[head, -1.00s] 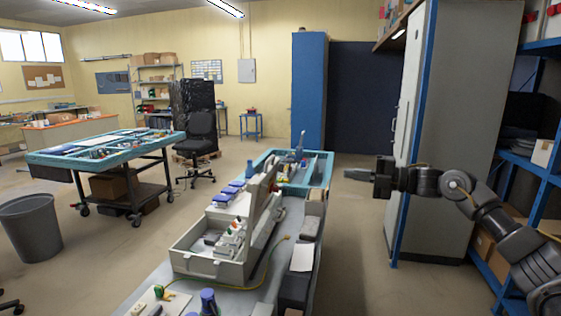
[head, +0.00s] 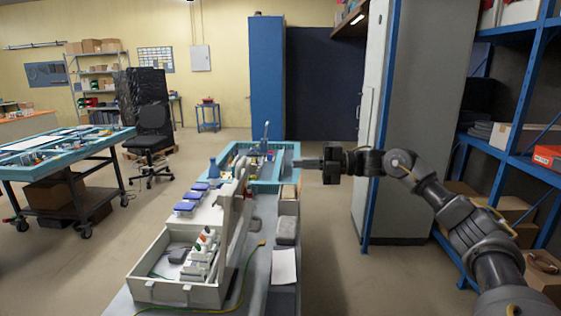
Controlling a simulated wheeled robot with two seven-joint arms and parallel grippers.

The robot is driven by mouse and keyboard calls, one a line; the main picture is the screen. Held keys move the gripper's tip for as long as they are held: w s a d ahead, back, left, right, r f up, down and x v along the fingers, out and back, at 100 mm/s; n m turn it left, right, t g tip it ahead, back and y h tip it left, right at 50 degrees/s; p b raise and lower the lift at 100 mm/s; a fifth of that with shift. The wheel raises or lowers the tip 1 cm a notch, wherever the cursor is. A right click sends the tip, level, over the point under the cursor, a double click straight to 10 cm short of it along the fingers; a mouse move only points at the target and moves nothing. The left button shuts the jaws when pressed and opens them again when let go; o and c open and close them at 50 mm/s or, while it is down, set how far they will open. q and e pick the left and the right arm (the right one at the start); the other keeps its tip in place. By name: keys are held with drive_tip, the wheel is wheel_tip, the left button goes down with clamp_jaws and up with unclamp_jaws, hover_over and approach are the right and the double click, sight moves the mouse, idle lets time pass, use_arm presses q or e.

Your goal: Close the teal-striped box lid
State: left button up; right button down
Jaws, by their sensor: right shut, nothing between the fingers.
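A light grey socket box (head: 176,293) stands open on the long grey workbench (head: 262,290), with white sockets and a dark part inside. Its lid (head: 233,228) stands up along the box's right side, seen nearly edge-on. No teal stripe can be made out on it. My right gripper (head: 304,163) comes in from the right, pointing left. It is shut and empty, beyond the lid and to its right, clear of it. My left gripper is out of view.
Blue-topped parts (head: 186,208) and a blue bottle (head: 214,168) stand behind the box. A teal-framed tray (head: 231,152) lies farther back. A yellow-green cable (head: 246,276) and a white sheet (head: 284,267) lie right of the box. A grey cabinet (head: 425,120) stands right.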

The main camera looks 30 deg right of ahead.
drive_tip(key=p+x, duration=0.6)
drive_tip(key=x, duration=0.7)
drive_tip(key=shift+w+f, duration=0.15)
drive_tip(key=shift+a, duration=0.1)
